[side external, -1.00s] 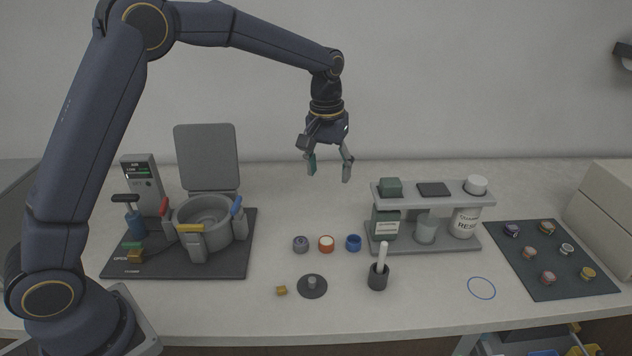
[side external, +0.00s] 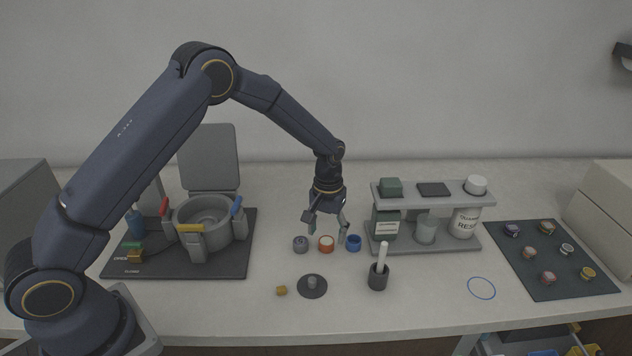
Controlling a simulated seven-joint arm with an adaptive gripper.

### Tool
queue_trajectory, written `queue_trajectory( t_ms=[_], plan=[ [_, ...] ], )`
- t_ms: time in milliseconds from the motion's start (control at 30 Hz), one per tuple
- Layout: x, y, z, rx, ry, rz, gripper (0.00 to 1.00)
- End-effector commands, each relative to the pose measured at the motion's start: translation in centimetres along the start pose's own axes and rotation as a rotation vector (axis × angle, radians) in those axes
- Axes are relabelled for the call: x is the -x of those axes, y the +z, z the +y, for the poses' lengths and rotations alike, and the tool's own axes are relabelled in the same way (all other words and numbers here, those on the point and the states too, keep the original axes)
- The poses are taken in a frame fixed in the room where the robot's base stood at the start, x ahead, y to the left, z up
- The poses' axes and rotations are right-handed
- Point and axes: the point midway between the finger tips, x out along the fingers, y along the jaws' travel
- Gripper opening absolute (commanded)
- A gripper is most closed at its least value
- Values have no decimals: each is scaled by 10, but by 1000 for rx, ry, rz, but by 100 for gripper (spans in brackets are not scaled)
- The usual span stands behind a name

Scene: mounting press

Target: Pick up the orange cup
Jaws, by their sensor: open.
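The orange cup (side external: 326,244) is small and round with a pale inside. It stands on the table between a grey cup (side external: 300,244) on its left and a blue cup (side external: 353,243) on its right. My gripper (side external: 326,234) points down with its fingers apart. In the picture its fingertips are just above the orange cup, one to each side. It is open and holds nothing. I cannot tell exactly how high the fingertips are above the table.
A grey press pot (side external: 204,222) on a dark mat is at left. A grey shelf (side external: 430,248) with bottles stands at right. A dark mat (side external: 540,285) holds several small pieces.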

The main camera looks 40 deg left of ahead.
Motion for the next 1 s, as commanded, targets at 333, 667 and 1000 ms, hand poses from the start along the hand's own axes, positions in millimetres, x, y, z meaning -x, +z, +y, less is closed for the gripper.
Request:
queue_trajectory(
  t_ms=[333,667,1000],
  plan=[
    [-31,-1,-1,0,0,0,67],
    [-31,-1,-1,0,0,0,45],
    [-30,-1,-1,0,0,0,10]
  ],
)
